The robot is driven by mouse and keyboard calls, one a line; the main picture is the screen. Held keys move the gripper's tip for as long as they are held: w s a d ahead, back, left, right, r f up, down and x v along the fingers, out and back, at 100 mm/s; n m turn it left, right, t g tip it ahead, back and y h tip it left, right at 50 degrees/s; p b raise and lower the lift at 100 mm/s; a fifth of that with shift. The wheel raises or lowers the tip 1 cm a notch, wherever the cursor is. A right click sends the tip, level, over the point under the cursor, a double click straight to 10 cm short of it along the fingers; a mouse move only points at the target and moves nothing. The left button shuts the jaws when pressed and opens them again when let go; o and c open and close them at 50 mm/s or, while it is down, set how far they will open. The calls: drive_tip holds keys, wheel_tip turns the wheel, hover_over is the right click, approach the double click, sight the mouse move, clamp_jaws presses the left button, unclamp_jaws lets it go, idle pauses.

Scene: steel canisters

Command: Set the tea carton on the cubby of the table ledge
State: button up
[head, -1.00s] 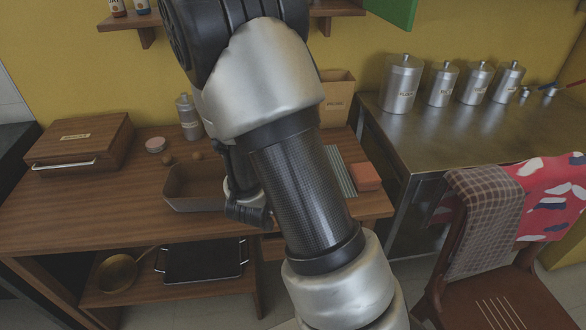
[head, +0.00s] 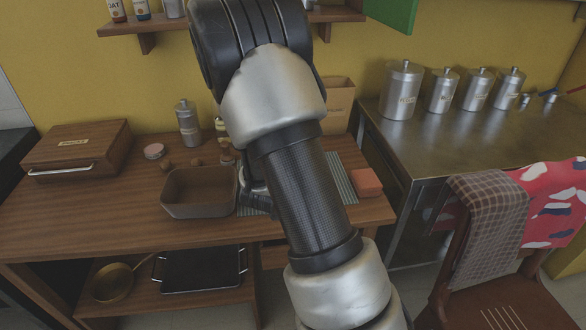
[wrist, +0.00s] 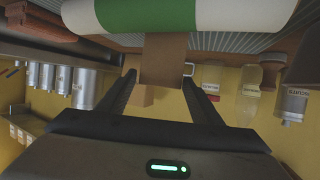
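I cannot identify the tea carton with certainty. In the wrist view, which is upside down, a green and white rounded object (wrist: 150,14) lies across the top, close to the camera. A plain brown block-like thing (wrist: 163,60) shows between and beyond my fingertips. My gripper (wrist: 160,78) has its two dark fingers spread apart; I see no clear contact with the brown thing. The wooden table (head: 120,225) has an open lower shelf (head: 200,302); I cannot clearly make out a cubby.
On the table are a brown tray (head: 200,192), a wooden box (head: 75,150), a grey bottle (head: 188,122), an orange block (head: 367,182) and a ribbed mat (head: 342,180). A paper bag (head: 338,100) stands behind my arm. Steel canisters (head: 402,90) and a chair (head: 490,270) are right.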

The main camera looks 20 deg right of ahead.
drive_tip(key=c, duration=0.8)
drive_tip(key=w+d+r+p, duration=0.2)
drive_tip(key=d+r+p, duration=0.35)
drive_tip(key=r, duration=0.95)
drive_tip(key=w+d+r+p, duration=0.3)
drive_tip(key=r+p, duration=0.6)
drive_tip(key=r, duration=0.7)
drive_tip(key=w+d+r+p, duration=0.2)
drive_tip(key=d+r+p, duration=0.2)
drive_tip(key=r+p, duration=0.75)
drive_tip(key=shift+c, duration=0.2)
drive_tip(key=shift+w+d+r+b, duration=0.1)
drive_tip(key=shift+w+d+b, duration=0.1)
drive_tip(key=shift+w+d, duration=1.95)
drive_tip(key=shift+w+d+r+b, duration=0.1)
drive_tip(key=shift+w+d+b, duration=0.15)
drive_tip(key=shift+w+d, duration=1.9)
drive_tip(key=shift+w+d+r+b, duration=0.15)
drive_tip(key=shift+w+d, duration=1.2)
drive_tip(key=shift+w, duration=1.55)
